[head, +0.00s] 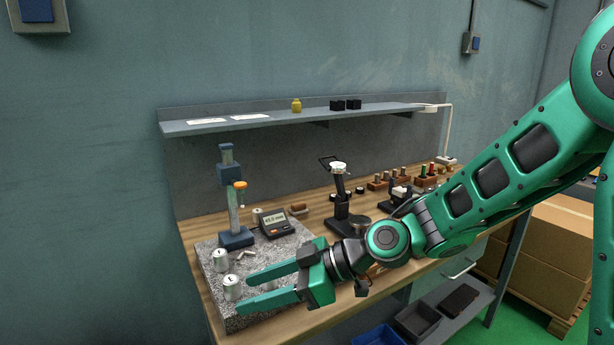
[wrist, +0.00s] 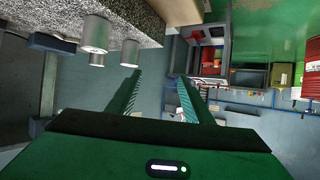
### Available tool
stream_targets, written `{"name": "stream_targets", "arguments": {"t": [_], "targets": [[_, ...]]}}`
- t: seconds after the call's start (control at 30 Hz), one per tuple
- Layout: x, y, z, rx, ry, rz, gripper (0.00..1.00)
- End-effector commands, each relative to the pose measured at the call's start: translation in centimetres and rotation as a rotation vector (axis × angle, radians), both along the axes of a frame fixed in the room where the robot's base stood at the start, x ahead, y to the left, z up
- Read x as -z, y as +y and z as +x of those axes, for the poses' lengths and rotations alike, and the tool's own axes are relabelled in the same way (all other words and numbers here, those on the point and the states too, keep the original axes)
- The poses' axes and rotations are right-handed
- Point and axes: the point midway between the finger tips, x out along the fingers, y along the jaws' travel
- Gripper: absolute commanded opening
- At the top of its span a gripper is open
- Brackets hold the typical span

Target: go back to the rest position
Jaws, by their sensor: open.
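My green gripper (head: 262,288) is open, its two fingers spread and pointing left over the front part of the granite plate (head: 206,249). In the wrist view the open gripper (wrist: 160,92) shows nothing between its fingers, only the floor beyond. Silver weights stand on the plate: one (head: 220,260) toward the back and one (head: 232,287) near the fingertips. I cannot tell whether the fingers touch the nearer one. Several weights also show in the wrist view, the biggest (wrist: 96,34) left of the fingers.
A blue gauge stand (head: 236,238) and a digital display (head: 275,224) are at the back of the plate. A black microscope-like stand (head: 342,200) stands on the wooden bench behind my wrist. A shelf (head: 270,124) runs above. Cardboard boxes (head: 552,240) are at right.

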Motion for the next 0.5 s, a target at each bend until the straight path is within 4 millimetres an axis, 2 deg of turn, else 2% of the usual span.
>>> {"name": "stream_targets", "arguments": {"t": [0.1,0.37,0.47,0.5], "targets": [[1.1,-3.1,1.2,0.065,0.026,-0.078,0.46],[3.3,-10.2,2.7,0.225,0.111,-0.256,0.46],[4.2,-13.9,3.1,0.318,0.162,-0.338,0.46],[4.5,-15.7,3.1,0.365,0.188,-0.373,0.46]]}}
